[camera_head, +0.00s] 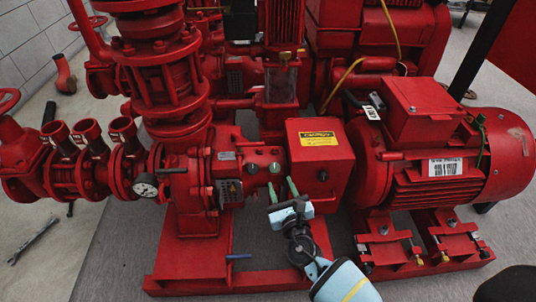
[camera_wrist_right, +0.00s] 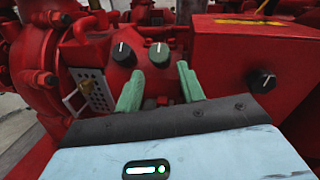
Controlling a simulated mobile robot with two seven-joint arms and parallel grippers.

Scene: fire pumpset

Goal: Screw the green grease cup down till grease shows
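The green grease cup (camera_head: 275,167) is on the red housing between the pump and the boxy guard. In the right wrist view the greenish cup (camera_wrist_right: 159,54), with a white mark on its face, appears just beyond and between my fingertips. A similar dark cap (camera_wrist_right: 122,53) with a white mark is left of it; that cap also shows in the head view (camera_head: 252,169). My right gripper (camera_head: 281,184) is open, its two green fingers (camera_wrist_right: 160,70) apart, with nothing seen gripped. Whether the fingers touch the cup cannot be told. No grease is visible. My left gripper is not in view.
A red guard box (camera_head: 320,158) with a yellow label and a black knob (camera_wrist_right: 263,80) stands close right of the fingers. The red motor (camera_head: 430,150) is farther right. A pressure gauge (camera_head: 146,186) is at left. A wrench (camera_head: 35,240) lies on the floor.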

